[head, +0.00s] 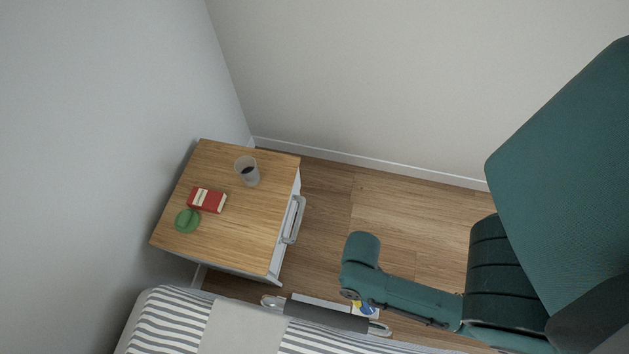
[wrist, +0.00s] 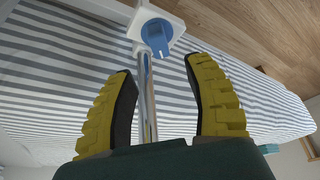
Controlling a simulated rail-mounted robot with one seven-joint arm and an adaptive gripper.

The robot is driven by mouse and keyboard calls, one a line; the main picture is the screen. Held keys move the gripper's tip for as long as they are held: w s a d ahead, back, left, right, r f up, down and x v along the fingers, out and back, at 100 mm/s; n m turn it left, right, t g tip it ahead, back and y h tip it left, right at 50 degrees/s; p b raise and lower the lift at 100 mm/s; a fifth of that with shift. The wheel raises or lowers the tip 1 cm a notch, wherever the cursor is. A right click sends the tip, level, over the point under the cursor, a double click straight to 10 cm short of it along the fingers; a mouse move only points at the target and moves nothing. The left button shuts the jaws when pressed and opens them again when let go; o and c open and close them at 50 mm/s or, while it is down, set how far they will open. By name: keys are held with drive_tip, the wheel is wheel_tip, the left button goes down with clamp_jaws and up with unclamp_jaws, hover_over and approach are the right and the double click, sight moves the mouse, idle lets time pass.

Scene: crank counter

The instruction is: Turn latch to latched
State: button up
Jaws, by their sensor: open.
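The latch is a round blue knob (wrist: 157,35) with a raised grip, on a white plate (wrist: 136,22) at the top centre of the wrist view. In the head view a small blue patch (head: 366,309) shows beside my forearm, mostly hidden. My gripper (wrist: 161,72) is open, with its two yellow-and-black fingers apart and pointing towards the knob. The knob lies beyond the fingertips, and nothing is held. A shiny metal bar (wrist: 149,100) runs from the plate down between the fingers as seen. I cannot tell whether a finger touches it.
A bed (head: 170,318) with striped bedding lies along the bottom, with a dark padded rail (head: 325,315) at its side. A wooden-topped cabinet (head: 250,215) at left holds a cup (head: 247,172), a red box (head: 207,200) and a green item (head: 187,220). Wooden floor (head: 400,215) is clear between.

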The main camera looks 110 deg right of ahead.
sight(368, 305)
drive_tip(key=b+x, duration=0.2)
drive_tip(key=x, duration=0.7)
drive_tip(key=shift+f, duration=0.4)
clamp_jaws()
